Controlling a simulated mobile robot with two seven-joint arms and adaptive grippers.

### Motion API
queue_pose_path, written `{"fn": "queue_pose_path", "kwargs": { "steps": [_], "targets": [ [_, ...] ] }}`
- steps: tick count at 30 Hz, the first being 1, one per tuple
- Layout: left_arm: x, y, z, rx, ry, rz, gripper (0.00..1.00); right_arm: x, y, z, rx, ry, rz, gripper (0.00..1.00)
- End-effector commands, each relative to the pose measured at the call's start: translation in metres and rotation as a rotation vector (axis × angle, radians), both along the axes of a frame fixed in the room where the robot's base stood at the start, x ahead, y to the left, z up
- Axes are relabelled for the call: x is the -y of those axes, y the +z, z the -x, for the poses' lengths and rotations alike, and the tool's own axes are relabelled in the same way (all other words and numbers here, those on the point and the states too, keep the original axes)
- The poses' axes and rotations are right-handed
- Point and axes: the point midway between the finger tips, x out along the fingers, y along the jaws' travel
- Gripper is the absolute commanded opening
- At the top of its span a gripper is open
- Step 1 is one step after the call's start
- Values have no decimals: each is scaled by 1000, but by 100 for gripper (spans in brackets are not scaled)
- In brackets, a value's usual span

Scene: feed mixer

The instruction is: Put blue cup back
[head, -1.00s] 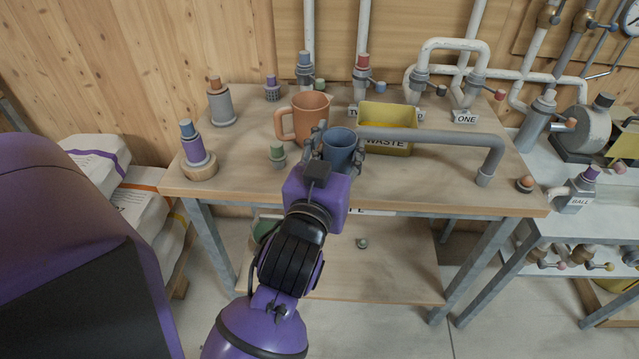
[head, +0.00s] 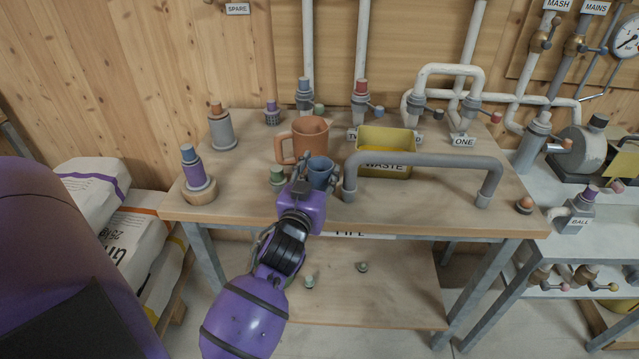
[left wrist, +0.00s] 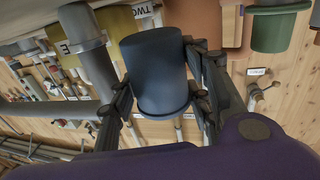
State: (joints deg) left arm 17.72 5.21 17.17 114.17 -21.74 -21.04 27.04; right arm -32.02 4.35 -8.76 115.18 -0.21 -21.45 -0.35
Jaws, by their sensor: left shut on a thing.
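The blue cup (head: 320,172) is upright near the front of the wooden table (head: 420,215), just in front of the orange jug (head: 309,138). My left gripper (head: 313,181) is shut on it, with its fingers on either side of the cup. In the left wrist view the cup (left wrist: 155,75) sits between the two black fingers (left wrist: 160,110). I cannot tell whether its base touches the table. My right gripper is not in view.
A green-capped fitting (head: 278,177) stands close left of the cup. A grey bent pipe (head: 425,160) stands close right, before the yellow waste box (head: 385,165). A purple-collared fitting (head: 193,168) is at the table's left.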

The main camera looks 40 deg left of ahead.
Motion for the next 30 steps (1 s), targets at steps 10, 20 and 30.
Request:
{"fn": "queue_pose_path", "kwargs": {
  "steps": [10, 20, 30],
  "targets": [
    [-4, -37, -4, -1, 0, 1, 16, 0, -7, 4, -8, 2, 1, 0],
    [-4, -39, -4, 1, 0, 1, 16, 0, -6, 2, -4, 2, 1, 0],
    [-4, -40, -4, 1, 0, 0, 52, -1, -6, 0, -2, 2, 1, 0]
  ]
}}
